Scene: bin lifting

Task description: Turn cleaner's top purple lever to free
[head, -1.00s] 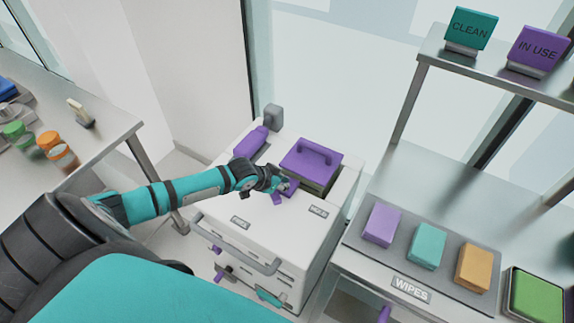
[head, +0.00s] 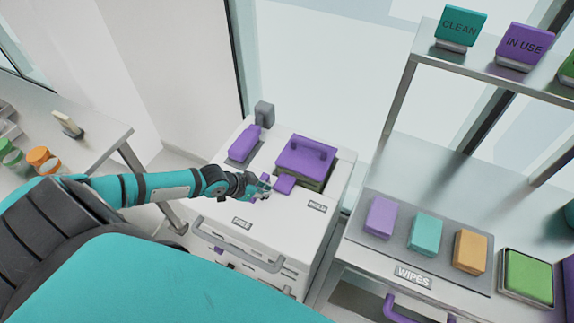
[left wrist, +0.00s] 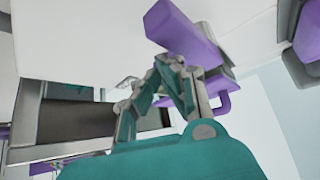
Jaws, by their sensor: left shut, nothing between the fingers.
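The cleaner is a white cabinet (head: 285,222) in the middle of the head view, with a front bar handle. Its top purple lever (head: 285,184) shows just right of my left gripper (head: 265,187), on the top between the FREE label (head: 242,223) on the left and the HOLD label (head: 317,206) on the right. A smaller purple bit shows below the fingers. In the left wrist view the lever (left wrist: 182,30) lies right at the fingertips (left wrist: 172,62); I cannot tell if they touch. The left gripper is shut and empty. My right gripper is out of view.
A purple handled lid (head: 306,155) and a purple bottle (head: 244,143) sit behind the lever on the cleaner. A grey canister (head: 264,113) stands behind. At right is a bench with a wipes tray (head: 398,246); at left, a table (head: 105,140).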

